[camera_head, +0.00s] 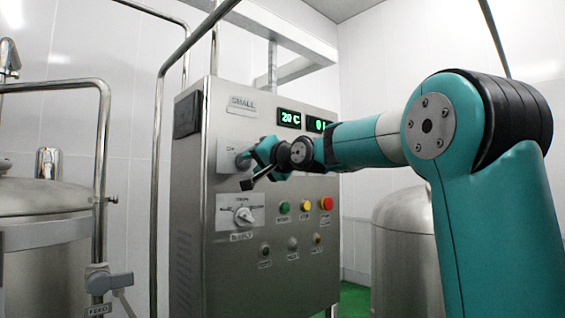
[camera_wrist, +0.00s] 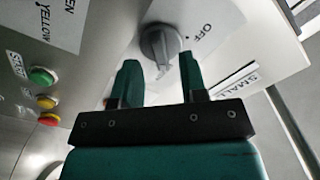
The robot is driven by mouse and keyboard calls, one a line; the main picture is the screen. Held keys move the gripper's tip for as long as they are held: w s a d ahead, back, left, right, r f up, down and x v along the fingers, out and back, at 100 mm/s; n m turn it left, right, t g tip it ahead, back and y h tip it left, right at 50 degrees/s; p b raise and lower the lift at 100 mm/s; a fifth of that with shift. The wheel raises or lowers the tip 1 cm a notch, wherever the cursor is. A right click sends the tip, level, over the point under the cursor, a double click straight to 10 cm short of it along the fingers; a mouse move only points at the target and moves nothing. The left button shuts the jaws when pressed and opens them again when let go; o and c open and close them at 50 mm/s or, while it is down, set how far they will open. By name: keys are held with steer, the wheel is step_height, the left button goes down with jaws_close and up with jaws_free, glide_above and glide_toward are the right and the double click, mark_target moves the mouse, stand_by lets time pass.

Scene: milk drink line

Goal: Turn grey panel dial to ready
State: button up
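The grey dial (camera_wrist: 160,45) sits on a white plate marked OFF in the wrist view. Its raised handle points down toward my gripper. In the head view this dial (camera_head: 242,160) is the upper one on the steel panel, partly hidden by my gripper (camera_head: 252,167). In the wrist view my gripper (camera_wrist: 158,72) is open, one teal finger on each side of the handle, with gaps visible. I cannot tell how deep the fingers reach along it. A second dial (camera_head: 243,215) with a pale handle sits lower on the panel, on its own labelled plate.
Green (camera_head: 284,207), yellow (camera_head: 305,205) and red (camera_head: 326,203) buttons lie right of the lower dial, with small switches below. Green displays (camera_head: 290,118) are above. A steel pipe rail (camera_head: 155,170) stands left of the cabinet (camera_head: 190,200). Tanks stand left (camera_head: 45,215) and right (camera_head: 400,250).

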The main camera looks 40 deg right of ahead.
steer(key=s+b, duration=0.4)
steer(key=s, duration=1.1)
steer(key=shift+s+d, duration=0.2)
steer(key=shift+d, duration=0.05)
steer(key=a+f+n+g+y, duration=0.5)
steer(key=a+f+n+g, duration=0.25)
steer(key=a+f, duration=1.25)
steer(key=s+a+f+n+g, duration=0.3)
steer(key=s+f+n+g, duration=0.1)
steer(key=s+f, duration=0.5)
steer(key=s+a+f+n+g+h, duration=0.1)
steer(key=s+a+f+n+g, duration=0.3)
steer(key=s+f, duration=0.5)
steer(key=shift+s+f+g, duration=0.2)
steer(key=shift+f+g, duration=0.35)
steer(key=shift+g, duration=0.7)
